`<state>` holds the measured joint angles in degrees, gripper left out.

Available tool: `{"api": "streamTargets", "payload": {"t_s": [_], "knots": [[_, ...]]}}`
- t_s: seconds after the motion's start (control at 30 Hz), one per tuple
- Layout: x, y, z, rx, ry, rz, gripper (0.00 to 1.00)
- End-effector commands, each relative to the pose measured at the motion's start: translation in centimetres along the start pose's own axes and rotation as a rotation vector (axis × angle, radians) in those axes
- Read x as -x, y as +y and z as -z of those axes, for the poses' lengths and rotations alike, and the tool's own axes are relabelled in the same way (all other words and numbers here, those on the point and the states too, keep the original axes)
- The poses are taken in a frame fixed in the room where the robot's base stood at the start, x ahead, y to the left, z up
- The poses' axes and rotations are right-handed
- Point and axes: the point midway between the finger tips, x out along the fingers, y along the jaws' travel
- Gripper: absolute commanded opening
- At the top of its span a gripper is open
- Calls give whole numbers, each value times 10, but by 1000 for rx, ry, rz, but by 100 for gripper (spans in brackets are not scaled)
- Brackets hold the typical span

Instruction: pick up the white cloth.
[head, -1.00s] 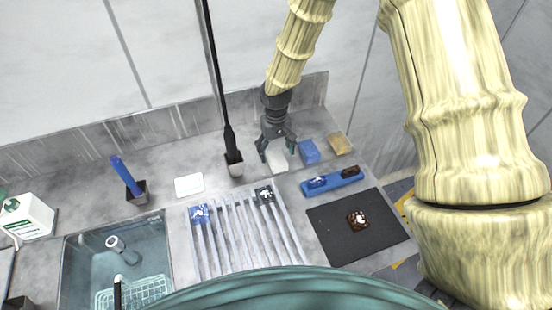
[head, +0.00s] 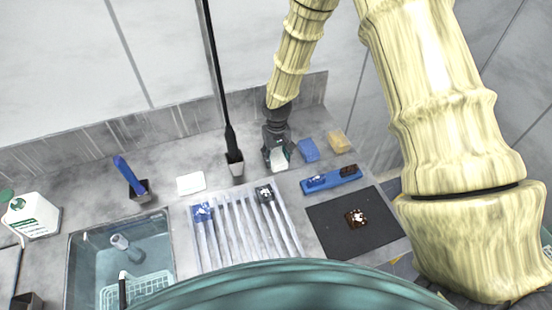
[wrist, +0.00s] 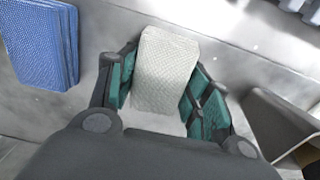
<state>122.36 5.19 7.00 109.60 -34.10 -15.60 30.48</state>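The white cloth (wrist: 165,70) is a small folded, textured block on the grey counter, between my fingers in the wrist view. It also shows in the head view (head: 279,158), partly covered by the fingers. My gripper (wrist: 164,88) points down at it, with one green-padded finger along each long side; it also shows in the head view (head: 277,152). The finger pads meet both edges of the cloth with no clear gap. The cloth appears still at counter level; whether it is clear of the counter I cannot tell.
A blue cloth stack (head: 308,150) and a tan block (head: 339,142) stand just right of the gripper. A blue tray (head: 331,180), black mat (head: 330,232), slotted rack (head: 232,235) and sink (head: 85,255) lie nearer.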

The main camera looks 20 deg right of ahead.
Motion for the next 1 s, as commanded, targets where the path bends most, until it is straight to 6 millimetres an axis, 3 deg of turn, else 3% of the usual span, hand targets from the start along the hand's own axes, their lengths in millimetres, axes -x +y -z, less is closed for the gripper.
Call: {"api": "streamTargets", "payload": {"t_s": [0.17, 0.57, 1.0], "knots": [[0, 0, 0, 0, 0, 0, 22], [9, 0, 1, -1, 1, 0, 22], [65, 0, 1, -1, 2, 0, 22]]}}
